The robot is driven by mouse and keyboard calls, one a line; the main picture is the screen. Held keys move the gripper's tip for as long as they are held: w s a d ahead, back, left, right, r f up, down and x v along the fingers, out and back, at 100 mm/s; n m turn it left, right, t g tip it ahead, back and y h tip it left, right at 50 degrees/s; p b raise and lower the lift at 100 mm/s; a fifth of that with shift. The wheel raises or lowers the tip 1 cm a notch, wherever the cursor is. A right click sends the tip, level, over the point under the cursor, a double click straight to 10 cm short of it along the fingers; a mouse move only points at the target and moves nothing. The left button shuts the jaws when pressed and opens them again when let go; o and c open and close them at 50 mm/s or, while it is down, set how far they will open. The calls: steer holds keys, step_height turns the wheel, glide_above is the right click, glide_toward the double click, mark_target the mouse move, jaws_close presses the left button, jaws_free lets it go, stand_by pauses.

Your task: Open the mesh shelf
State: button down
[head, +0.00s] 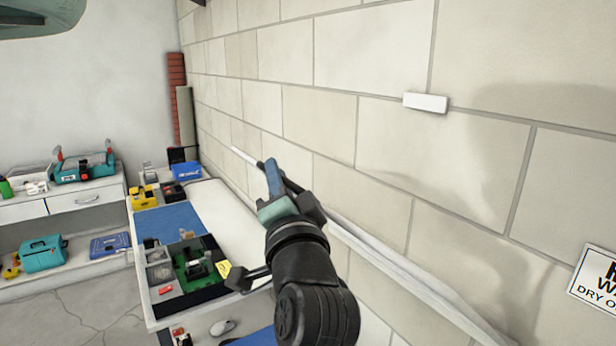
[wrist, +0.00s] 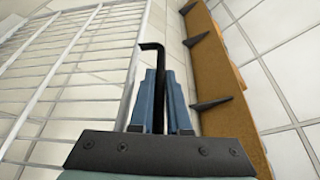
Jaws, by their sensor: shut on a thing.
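The white wire mesh shelf (wrist: 45,85) fills the left side of the wrist view, with long bars and several cross wires. My gripper (wrist: 158,75) has blue fingers, closed on a thin black rod (wrist: 151,47) with a bent, hook-like end above the fingertips. The rod is beside the mesh's right edge; I cannot tell if they touch. In the head view my gripper (head: 273,178) is near the block wall, pointing up and away. The mesh is not clearly recognisable there.
A brown board (wrist: 225,95) with black brackets is close to the gripper's right. A white rail (head: 390,262) runs along the wall. A cluttered workbench (head: 205,200) stands left of my arm. A side shelf unit (head: 75,205) holds tools farther left.

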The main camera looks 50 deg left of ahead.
steer(key=s+f+n+g+y+b, duration=0.1)
steer(key=s+f+n+b, duration=0.3)
steer(key=f+b, duration=0.6)
steer(key=s+a+f+n+g+y+b, duration=0.1)
steer(key=s+f+n+y+b, duration=0.1)
steer(key=s+f+n+b, duration=0.2)
steer(key=shift+s+a+f+n+g+b, duration=0.35)
steer(key=shift+s+f+b, duration=1.3)
steer(key=shift+f+b, duration=2.3)
steer(key=shift+r+b, duration=0.3)
steer(key=shift+r, duration=0.05)
steer(key=c, duration=1.2)
jaws_free()
steer(key=shift+o, duration=0.2)
steer(key=b+v, duration=0.1)
steer(key=v, duration=1.2)
